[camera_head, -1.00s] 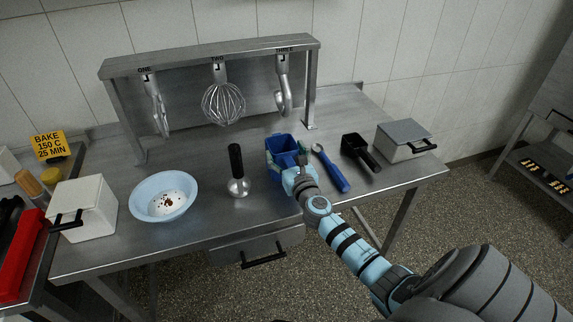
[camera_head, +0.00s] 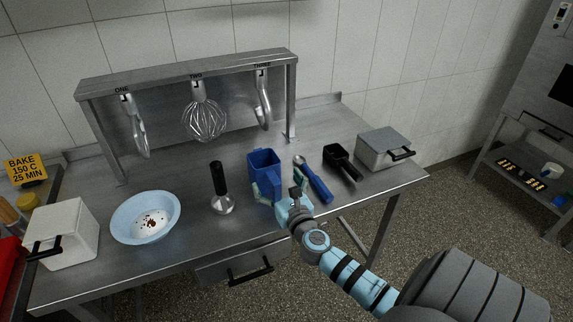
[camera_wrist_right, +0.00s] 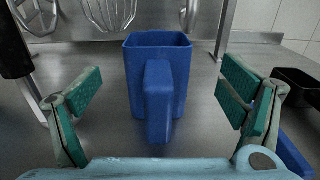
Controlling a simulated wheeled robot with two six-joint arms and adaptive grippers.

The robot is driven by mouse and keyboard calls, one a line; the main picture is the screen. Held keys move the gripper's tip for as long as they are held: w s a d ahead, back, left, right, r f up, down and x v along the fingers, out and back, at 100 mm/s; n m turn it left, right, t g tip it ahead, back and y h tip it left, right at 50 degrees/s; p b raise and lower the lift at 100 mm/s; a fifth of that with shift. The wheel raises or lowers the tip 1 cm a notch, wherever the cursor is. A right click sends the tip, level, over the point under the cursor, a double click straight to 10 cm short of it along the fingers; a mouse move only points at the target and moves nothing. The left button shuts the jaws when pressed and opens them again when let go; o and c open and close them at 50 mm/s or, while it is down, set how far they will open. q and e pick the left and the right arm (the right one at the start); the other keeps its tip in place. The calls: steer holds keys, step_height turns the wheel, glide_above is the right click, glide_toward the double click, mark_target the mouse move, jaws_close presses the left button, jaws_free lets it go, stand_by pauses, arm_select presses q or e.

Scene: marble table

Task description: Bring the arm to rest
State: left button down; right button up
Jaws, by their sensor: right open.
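My right arm reaches in from the lower right in the head view. My right gripper (camera_head: 277,190) is open and empty, just in front of a blue jug (camera_head: 263,163). The jug stands upright on the metal table (camera_head: 190,240). In the right wrist view the jug (camera_wrist_right: 158,55) is centred, its handle facing me. The green-padded fingers of the right gripper (camera_wrist_right: 161,84) are spread wide on either side, with a gap to the jug. My left gripper is not seen.
A blue-handled tool (camera_head: 313,181), a black scoop (camera_head: 342,161) and a lidded box (camera_head: 384,149) lie to the right. A black-handled tool (camera_head: 219,185), a light blue bowl (camera_head: 146,218) and a white box (camera_head: 62,234) stand left. Behind is a rack (camera_head: 185,75) with hanging tools.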

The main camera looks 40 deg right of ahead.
steer(key=v, duration=0.8)
